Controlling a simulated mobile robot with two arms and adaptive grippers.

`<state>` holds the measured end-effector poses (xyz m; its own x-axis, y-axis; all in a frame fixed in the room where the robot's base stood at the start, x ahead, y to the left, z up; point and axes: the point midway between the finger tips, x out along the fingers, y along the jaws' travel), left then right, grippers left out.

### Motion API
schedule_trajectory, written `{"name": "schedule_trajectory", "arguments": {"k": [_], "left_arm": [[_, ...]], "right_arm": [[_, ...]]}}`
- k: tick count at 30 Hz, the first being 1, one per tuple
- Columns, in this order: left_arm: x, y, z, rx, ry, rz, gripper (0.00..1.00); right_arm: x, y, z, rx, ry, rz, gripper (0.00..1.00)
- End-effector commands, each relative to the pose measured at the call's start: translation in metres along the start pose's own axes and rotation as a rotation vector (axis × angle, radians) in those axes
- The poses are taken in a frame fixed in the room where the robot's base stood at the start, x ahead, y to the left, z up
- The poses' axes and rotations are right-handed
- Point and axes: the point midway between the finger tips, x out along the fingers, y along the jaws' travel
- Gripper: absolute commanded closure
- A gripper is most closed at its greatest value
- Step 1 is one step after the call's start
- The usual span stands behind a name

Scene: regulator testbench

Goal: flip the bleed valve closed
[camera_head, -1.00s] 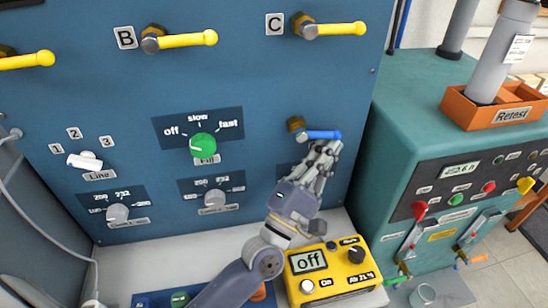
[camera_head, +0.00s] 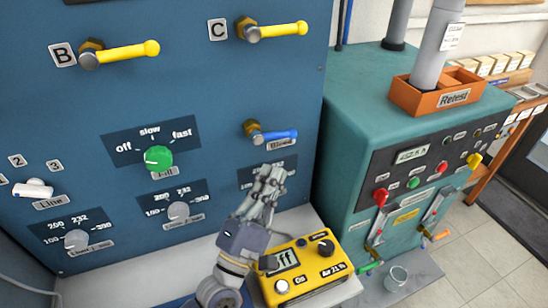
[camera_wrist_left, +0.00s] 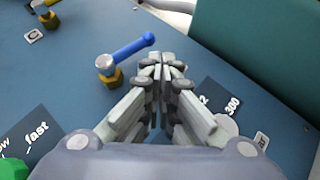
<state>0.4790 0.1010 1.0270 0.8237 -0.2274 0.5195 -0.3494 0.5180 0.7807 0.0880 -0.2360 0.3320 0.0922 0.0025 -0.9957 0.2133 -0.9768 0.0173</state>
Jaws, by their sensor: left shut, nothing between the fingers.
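The bleed valve is a blue lever (camera_head: 278,135) on a brass fitting on the blue panel, above its "Bleed" label. The lever points right, roughly level, in line with the yellow levers above. It also shows in the left wrist view (camera_wrist_left: 134,47), up and left of the fingertips. My left gripper (camera_head: 271,172) is shut and empty, just below the lever in the head view, with a visible gap between them. In the left wrist view its fingertips (camera_wrist_left: 160,61) are together near the lever's free end. It partly hides the dial plate below. My right gripper is not in view.
Yellow levers B (camera_head: 122,53) and C (camera_head: 278,31) sit higher on the panel. A green fill knob (camera_head: 158,159) is left of the bleed valve. A yellow meter box (camera_head: 325,277) stands below my gripper. A teal cabinet (camera_head: 345,80) is to the right.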

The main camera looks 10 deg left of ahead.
Motion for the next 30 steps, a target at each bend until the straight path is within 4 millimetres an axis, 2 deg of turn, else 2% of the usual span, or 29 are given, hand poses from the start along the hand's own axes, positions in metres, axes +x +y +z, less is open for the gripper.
{"name": "schedule_trajectory", "arguments": {"k": [3,10,30], "left_arm": [[-0.025,-0.001,0.0,0.001,0.0,-0.005,1.0],[-0.052,-0.001,0.0,0.0,0.0,-0.001,1.0],[-0.054,0.003,0.001,0.0,0.0,0.001,1.0]], "right_arm": [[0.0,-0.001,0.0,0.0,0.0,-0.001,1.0],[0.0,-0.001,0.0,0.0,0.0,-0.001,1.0],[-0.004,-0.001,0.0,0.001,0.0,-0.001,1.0]]}}
